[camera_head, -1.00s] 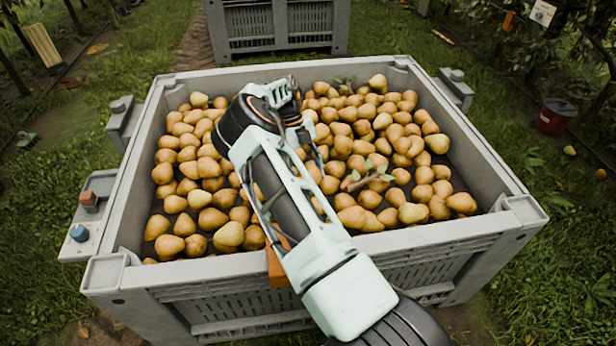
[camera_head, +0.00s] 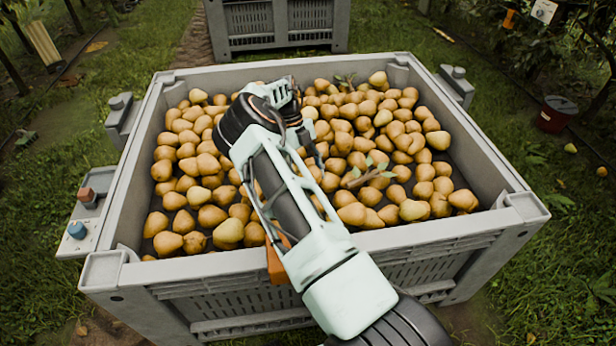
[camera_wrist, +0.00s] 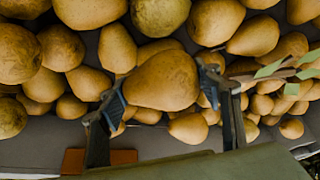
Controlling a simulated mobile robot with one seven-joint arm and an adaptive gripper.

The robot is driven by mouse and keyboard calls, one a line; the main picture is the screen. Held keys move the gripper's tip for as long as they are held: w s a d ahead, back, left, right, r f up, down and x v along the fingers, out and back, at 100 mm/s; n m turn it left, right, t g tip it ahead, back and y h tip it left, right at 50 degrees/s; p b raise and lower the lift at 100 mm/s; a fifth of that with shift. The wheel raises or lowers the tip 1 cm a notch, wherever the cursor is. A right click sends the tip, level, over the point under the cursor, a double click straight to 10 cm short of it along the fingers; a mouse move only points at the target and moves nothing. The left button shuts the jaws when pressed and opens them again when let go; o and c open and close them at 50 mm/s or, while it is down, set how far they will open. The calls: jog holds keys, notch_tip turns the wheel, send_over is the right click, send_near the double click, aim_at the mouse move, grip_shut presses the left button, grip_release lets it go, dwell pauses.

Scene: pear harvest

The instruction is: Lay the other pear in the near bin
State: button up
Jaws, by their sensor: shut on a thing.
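The near bin (camera_head: 200,275) is a large grey crate in the head view, filled with many yellow-brown pears. My arm reaches over its front wall, and my gripper (camera_wrist: 165,90) is down over the pears inside. In the wrist view the two fingers stand on either side of one pear (camera_wrist: 162,80), shut on it. It is held close above or among the other pears; I cannot tell whether it touches them. The held pear and the fingertips are hidden behind my arm in the head view.
A leafy twig (camera_head: 368,176) lies on the pears right of my arm and shows in the wrist view (camera_wrist: 285,68). Another grey bin (camera_head: 275,25) stands behind. A red bucket (camera_head: 556,114) stands on the grass at right. Bare bin floor shows along the front left.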

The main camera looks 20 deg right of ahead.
jog(key=shift+f+b, duration=0.65)
jog(key=shift+f, duration=0.3)
dwell(0.4)
jog(key=o, duration=1.4)
